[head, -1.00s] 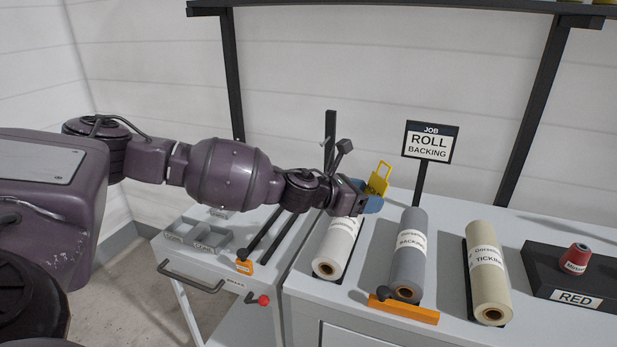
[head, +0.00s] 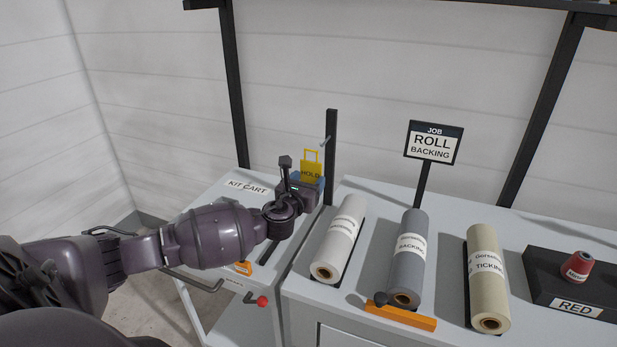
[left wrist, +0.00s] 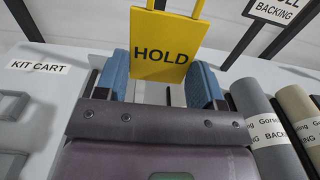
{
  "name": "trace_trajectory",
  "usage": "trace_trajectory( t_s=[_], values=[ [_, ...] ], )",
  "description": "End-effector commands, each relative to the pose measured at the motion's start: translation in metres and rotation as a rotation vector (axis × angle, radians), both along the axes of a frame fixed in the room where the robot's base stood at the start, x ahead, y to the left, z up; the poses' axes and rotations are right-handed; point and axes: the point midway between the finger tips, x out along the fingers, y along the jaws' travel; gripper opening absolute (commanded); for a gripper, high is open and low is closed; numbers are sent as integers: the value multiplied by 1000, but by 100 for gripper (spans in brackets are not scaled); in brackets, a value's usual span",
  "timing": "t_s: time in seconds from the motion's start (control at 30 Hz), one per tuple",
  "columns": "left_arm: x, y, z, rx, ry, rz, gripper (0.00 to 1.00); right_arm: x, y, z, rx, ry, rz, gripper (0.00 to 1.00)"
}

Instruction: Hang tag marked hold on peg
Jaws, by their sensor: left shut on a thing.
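A yellow tag (head: 311,171) marked HOLD, with an open loop handle at its top, stands upright in my left gripper (head: 313,184). In the left wrist view the tag (left wrist: 160,50) sits between the two blue fingers of my left gripper (left wrist: 161,82), its lettering facing the camera. A small pale peg (head: 324,142) sticks out from a dark upright post (head: 331,165). In the head view the tag's loop shows just left of the peg and a little lower, apart from it. My right gripper is in neither view.
The kit cart (head: 247,187) is at the left. To the right, white (head: 338,240), grey (head: 405,260) and cream (head: 487,275) rolls lie on the bench, with a job sign (head: 433,143) behind.

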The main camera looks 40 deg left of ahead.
Motion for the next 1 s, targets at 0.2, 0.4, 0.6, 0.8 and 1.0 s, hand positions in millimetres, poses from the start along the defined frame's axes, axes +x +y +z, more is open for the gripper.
trace_trajectory(
  t_s=[0.2, 0.4, 0.6, 0.8, 1.0],
  values=[
    [-1, 3, -1, 0, -5, 13, 40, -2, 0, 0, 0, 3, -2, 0],
    [-1, 2, -1, 0, -4, 11, 40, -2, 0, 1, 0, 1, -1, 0],
    [4, 3, -2, -1, -5, 12, 40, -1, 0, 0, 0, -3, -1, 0],
    [16, 5, -3, 0, -4, 10, 40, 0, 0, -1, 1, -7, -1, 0],
    [28, 9, -4, 0, -4, 12, 40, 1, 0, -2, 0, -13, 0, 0]
  ],
)
